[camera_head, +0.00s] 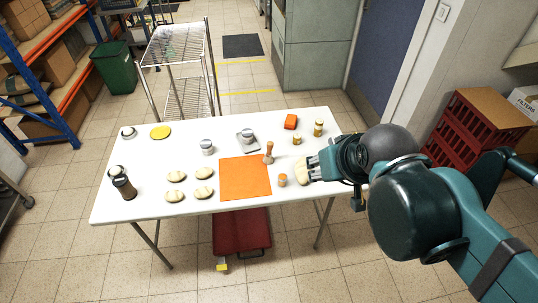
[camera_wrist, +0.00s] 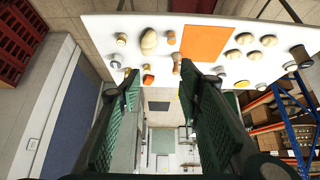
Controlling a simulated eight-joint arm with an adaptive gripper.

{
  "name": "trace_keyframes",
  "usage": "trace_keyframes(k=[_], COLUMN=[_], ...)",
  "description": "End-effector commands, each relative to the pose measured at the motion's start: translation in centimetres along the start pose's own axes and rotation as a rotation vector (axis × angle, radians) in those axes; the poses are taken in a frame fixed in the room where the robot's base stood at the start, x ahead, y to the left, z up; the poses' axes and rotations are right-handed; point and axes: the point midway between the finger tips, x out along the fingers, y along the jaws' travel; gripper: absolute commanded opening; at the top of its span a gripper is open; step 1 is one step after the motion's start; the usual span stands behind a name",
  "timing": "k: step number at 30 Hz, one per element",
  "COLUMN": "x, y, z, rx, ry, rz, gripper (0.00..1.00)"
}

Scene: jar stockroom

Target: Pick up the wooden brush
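The wooden brush (camera_head: 268,154) stands upright on the white table, by the upper right corner of the orange mat. In the wrist view the brush (camera_wrist: 177,64) shows just beyond the fingertips, near the right finger. My gripper (camera_head: 313,166) is to the right of the brush in the head view, over or beside a pale bun-like piece. In the wrist view my gripper (camera_wrist: 160,80) has its two green fingers wide apart with nothing between them. The brush is apart from the fingers.
The orange mat (camera_head: 245,178) lies mid-table, with several pale rounded pieces (camera_head: 176,176) to its left. A pale bun (camera_head: 302,175), a small orange-brown jar (camera_head: 282,180), other small jars (camera_head: 297,140) and an orange-red box (camera_head: 291,121) stand around the brush.

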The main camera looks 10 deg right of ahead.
Motion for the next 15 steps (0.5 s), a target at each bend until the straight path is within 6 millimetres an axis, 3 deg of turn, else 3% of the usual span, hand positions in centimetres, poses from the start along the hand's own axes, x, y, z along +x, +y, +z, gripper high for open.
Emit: trace_keyframes(k=[15], x=[1.4], y=[-0.5], z=[-4.7], rx=[-0.137], ry=[-0.073], rz=[-0.012], gripper=[0.36])
